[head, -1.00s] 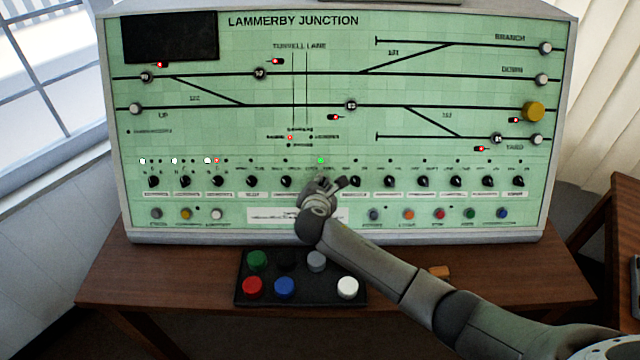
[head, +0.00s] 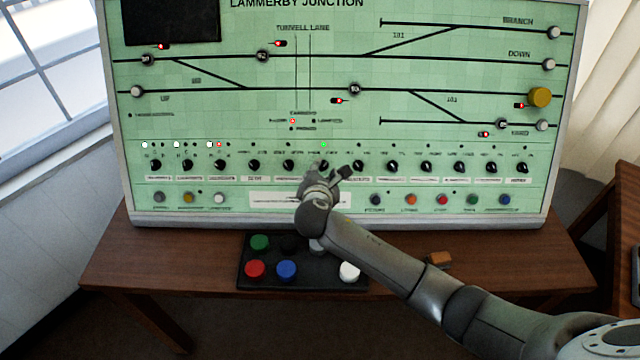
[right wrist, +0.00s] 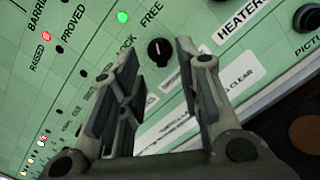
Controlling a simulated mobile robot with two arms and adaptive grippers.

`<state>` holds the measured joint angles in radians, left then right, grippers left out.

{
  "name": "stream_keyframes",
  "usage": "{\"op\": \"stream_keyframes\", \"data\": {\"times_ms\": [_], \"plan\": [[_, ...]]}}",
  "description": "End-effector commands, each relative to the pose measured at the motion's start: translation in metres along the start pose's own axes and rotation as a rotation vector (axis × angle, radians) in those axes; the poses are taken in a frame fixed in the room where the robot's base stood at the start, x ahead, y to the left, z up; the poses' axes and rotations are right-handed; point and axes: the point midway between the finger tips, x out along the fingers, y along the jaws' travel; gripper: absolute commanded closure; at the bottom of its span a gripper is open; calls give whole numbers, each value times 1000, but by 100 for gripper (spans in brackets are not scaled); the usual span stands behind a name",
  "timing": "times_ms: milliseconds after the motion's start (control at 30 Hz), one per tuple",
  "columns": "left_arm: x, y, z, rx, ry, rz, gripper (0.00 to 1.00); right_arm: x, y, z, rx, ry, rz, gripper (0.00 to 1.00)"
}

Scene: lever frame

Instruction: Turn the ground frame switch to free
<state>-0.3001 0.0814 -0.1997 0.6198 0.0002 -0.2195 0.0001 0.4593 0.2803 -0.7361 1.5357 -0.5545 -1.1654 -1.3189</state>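The ground frame switch is a black rotary knob (right wrist: 158,51) between the LOCK and FREE labels in the right wrist view. A green lamp (right wrist: 123,17) is lit near these labels. My left gripper is not in view.
The green panel (head: 230,120) carries a row of similar knobs close on both sides, with coloured buttons below. A black box (head: 318,275) with several coloured buttons sits on the brown desk (head: 170,262).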

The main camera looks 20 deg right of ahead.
Motion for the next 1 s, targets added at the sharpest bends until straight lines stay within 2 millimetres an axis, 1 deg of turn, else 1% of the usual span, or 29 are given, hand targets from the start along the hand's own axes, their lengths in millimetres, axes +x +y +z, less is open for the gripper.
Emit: {"op": "stream_keyframes", "data": {"times_ms": [33, 200, 400, 500, 600, 1000], "plan": [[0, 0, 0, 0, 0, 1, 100, -11, 0, -1, 0, 2, 3, 68], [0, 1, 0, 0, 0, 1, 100, -43, 0, -1, 1, 2, 2, 68], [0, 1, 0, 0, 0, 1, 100, -70, 0, 0, 1, 1, 1, 68], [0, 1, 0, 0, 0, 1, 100, -77, 0, 0, 1, 0, 0, 68], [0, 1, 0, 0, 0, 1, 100, -80, 0, 0, 1, 1, 0, 68], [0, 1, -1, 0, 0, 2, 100, -80, 0, 0, 1, 0, -1, 68]]}}
